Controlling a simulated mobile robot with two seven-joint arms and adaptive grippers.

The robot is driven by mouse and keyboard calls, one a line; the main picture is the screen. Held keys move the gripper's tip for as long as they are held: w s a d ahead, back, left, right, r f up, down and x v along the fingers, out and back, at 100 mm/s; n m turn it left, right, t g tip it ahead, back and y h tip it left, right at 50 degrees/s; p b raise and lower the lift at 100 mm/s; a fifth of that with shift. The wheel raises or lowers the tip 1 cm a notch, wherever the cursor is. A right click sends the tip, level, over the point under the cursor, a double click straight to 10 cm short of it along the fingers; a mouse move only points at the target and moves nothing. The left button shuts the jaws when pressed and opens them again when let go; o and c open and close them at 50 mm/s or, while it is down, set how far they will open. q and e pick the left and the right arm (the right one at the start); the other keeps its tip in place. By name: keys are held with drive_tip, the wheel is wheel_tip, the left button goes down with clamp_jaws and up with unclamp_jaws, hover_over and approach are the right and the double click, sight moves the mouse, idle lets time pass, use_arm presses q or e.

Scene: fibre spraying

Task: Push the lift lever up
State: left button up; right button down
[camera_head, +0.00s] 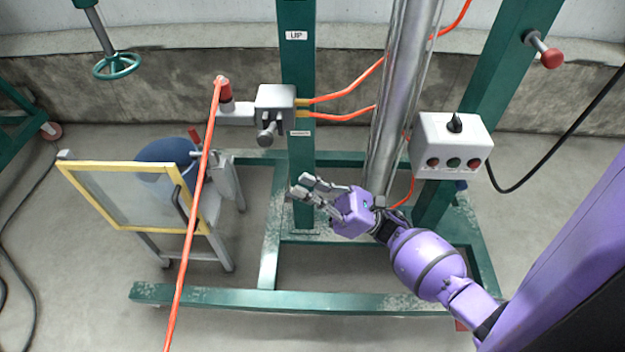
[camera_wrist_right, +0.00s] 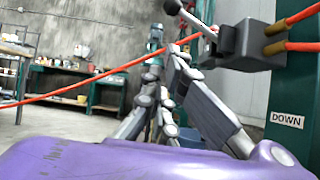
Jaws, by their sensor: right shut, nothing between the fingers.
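The lift lever (camera_head: 267,134) is a short grey handle on the grey valve box (camera_head: 275,103), fixed to the green post. In the right wrist view the lever (camera_wrist_right: 192,20) has a dark ball end (camera_wrist_right: 172,6) and sits upper right, above the fingers. My right gripper (camera_head: 297,186) is shut and empty, below and slightly right of the lever in the head view, apart from it. Its fingers also show in the right wrist view (camera_wrist_right: 174,52). An UP label (camera_head: 296,35) is above the box; a DOWN label (camera_wrist_right: 287,119) is below it. My left gripper is not in view.
Orange hoses (camera_head: 345,95) run from the valve box to the right. Another orange hose (camera_head: 190,230) hangs at its left. A control box (camera_head: 451,146) is right of the silver column (camera_head: 392,90). A yellow-framed panel (camera_head: 125,195) stands at the left.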

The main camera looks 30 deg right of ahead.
drive_tip(key=w+a+r+p, duration=0.2)
drive_tip(key=w+a+r, duration=0.1)
drive_tip(key=r, duration=0.4)
drive_tip(key=shift+w+a, duration=0.15)
drive_tip(key=shift+a, duration=0.5)
drive_tip(key=r+m+t+h+p, duration=0.1)
drive_tip(key=m, duration=0.1)
drive_tip(key=r+m+t+h+p, duration=0.1)
drive_tip(key=m, duration=0.1)
drive_tip(key=shift+t, duration=0.3)
drive_tip(key=shift+f, duration=0.1)
